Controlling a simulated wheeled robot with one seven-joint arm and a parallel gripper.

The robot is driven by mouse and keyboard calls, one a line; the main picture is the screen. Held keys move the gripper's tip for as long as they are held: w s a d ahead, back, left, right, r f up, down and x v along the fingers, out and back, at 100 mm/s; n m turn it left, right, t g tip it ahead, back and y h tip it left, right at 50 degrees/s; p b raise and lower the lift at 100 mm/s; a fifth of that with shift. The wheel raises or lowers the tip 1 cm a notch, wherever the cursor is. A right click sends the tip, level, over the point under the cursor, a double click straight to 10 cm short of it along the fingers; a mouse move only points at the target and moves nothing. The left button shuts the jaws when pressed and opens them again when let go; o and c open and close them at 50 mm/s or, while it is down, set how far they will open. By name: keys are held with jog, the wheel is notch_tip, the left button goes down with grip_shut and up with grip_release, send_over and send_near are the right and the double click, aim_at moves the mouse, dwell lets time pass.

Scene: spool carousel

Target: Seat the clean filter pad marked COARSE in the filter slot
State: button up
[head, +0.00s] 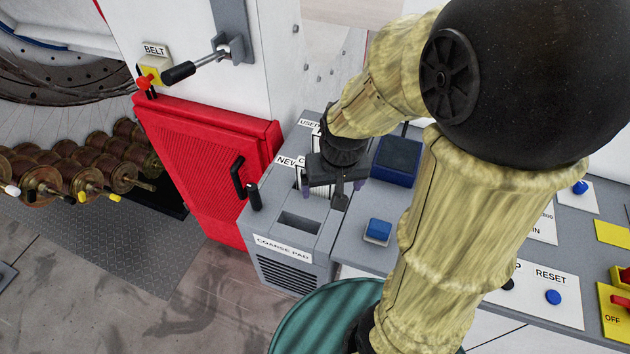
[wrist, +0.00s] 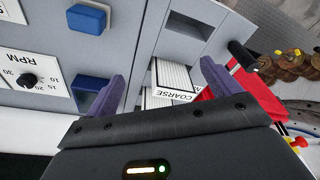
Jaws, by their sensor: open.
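The white pleated pad marked COARSE (wrist: 175,76) stands in the compartment labelled NEW of the grey filter box (head: 318,243). It lies between and slightly beyond my purple fingertips in the wrist view. My gripper (head: 333,190) is open and empty above this compartment, and its fingers (wrist: 160,90) are apart from each other. In the head view my gripper hides most of the pad. The filter slot (head: 299,222), a rectangular opening behind the COARSE PAD label (head: 283,248), looks empty. The slot also shows in the wrist view (wrist: 190,27).
A red louvred door (head: 212,165) with a black handle stands left of the box. Blue buttons (head: 378,229) and a dark blue block (head: 397,161) are on the right panel. A green drum (head: 318,318) stands in front.

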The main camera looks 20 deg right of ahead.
jog(key=shift+o, duration=0.8)
jog(key=w+r+m+g, duration=0.2)
jog(key=w+r+m, duration=0.4)
jog(key=w+r, duration=0.3)
jog(key=w, duration=0.4)
jog(key=shift+d+r, duration=0.15)
jog(key=shift+d, duration=0.15)
notch_tip(320, 180, down, 12)
jog(key=shift+f+p, duration=0.2)
jog(key=shift+p, duration=0.85)
